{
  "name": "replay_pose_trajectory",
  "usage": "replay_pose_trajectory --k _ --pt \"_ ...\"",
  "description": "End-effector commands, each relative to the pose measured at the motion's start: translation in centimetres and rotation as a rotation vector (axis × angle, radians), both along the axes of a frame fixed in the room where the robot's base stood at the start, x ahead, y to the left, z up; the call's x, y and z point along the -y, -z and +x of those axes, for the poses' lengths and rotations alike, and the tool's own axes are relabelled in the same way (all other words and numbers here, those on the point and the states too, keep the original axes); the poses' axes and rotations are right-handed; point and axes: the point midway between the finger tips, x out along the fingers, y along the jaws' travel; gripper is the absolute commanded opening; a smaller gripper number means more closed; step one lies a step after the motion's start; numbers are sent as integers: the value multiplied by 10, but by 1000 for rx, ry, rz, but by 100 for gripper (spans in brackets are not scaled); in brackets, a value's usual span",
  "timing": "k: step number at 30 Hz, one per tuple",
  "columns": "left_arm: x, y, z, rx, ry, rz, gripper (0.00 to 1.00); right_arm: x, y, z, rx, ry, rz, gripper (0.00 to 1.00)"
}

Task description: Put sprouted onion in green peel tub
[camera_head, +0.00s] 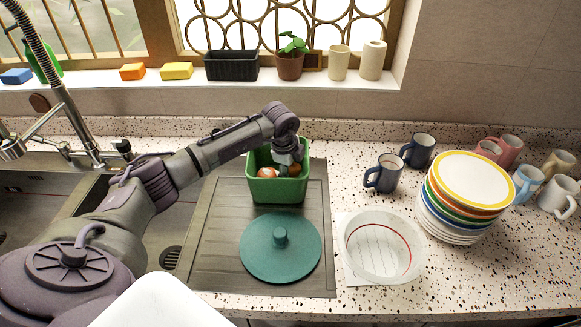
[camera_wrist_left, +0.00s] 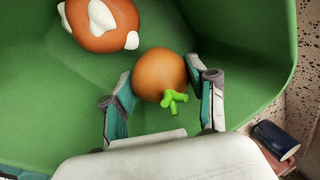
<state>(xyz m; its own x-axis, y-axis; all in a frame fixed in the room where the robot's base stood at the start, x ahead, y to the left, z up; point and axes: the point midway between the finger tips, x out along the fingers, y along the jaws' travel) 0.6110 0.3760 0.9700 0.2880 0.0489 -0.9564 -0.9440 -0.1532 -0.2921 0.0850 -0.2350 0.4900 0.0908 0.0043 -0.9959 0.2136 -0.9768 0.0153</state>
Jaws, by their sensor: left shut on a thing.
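The sprouted onion (camera_wrist_left: 160,76) is a round orange-brown bulb with a green sprout. My left gripper (camera_wrist_left: 163,95) is shut on it, with a finger on each side, inside the green peel tub (camera_wrist_left: 230,60). In the head view the green tub (camera_head: 277,191) stands on the grey drainboard, and my left gripper (camera_head: 288,160) reaches down into it. Another orange item with white patches (camera_wrist_left: 103,22) lies in the tub; it also shows in the head view (camera_head: 267,173). Whether the onion touches the tub floor is hard to tell. My right gripper is not in view.
A teal lid (camera_head: 281,257) lies on the drainboard in front of the tub. A clear round bowl (camera_head: 382,247), stacked plates (camera_head: 470,180) and several mugs stand on the right counter. A sink and tall faucet are at left.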

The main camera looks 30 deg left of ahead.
Motion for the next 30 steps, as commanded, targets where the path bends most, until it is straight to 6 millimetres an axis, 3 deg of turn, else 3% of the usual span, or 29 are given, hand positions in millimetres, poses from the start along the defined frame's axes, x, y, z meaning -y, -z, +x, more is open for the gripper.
replay_pose_trajectory --k 5,6,11,18,21,30 --pt "0 -1 0 1 0 0 5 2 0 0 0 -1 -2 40" --pt "0 -1 0 1 0 0 61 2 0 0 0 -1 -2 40" --pt "0 -1 0 1 0 0 87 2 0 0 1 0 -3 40" --pt "0 -1 0 1 0 0 87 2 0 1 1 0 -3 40" --pt "0 0 0 0 0 0 100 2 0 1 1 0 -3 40" --pt "0 -1 0 0 0 0 100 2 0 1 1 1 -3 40"
